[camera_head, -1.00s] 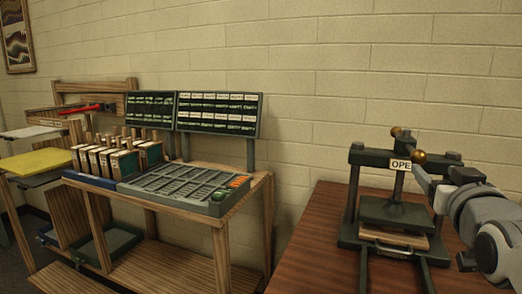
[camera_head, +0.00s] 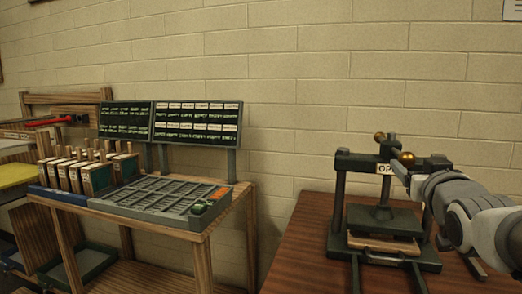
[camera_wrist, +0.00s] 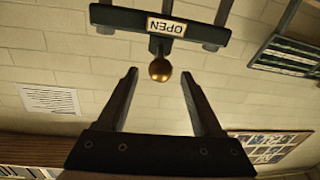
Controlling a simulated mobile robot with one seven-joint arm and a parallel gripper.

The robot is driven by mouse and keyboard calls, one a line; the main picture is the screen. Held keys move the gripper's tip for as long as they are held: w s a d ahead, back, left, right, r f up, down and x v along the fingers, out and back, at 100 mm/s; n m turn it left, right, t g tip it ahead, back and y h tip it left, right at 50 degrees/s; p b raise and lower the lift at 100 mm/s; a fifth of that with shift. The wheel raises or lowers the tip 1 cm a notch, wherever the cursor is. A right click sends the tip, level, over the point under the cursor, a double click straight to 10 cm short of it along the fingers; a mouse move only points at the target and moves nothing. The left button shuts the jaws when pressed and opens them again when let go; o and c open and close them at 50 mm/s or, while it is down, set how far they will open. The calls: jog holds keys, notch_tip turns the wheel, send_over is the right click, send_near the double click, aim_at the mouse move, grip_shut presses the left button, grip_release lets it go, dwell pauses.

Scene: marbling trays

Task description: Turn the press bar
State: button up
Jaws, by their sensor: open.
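The dark green press (camera_head: 341,205) stands on the brown table at the right. Its bar ends in brass balls; the near ball (camera_head: 406,157) and the far ball (camera_head: 380,137) both show above the crossbeam. My gripper (camera_head: 404,178) is open and empty, just below the near ball in the picture. In the wrist view my gripper (camera_wrist: 160,76) has one brass ball (camera_wrist: 159,69) centred between its fingertips, clear of both fingers. Its depth is unclear.
A wooden bench (camera_head: 200,236) at the left bears a grey compartment tray (camera_head: 160,198) and several wooden blocks. Two dark text boards (camera_head: 197,124) stand behind it. A gap separates bench and table (camera_head: 300,246). The pale block wall is close behind the press.

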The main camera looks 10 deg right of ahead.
aim_at(399, 151)
jog(key=x, duration=1)
jog(key=shift+w+b, duration=0.1)
jog(key=shift+b, duration=0.25)
grip_shut()
dwell(1.1)
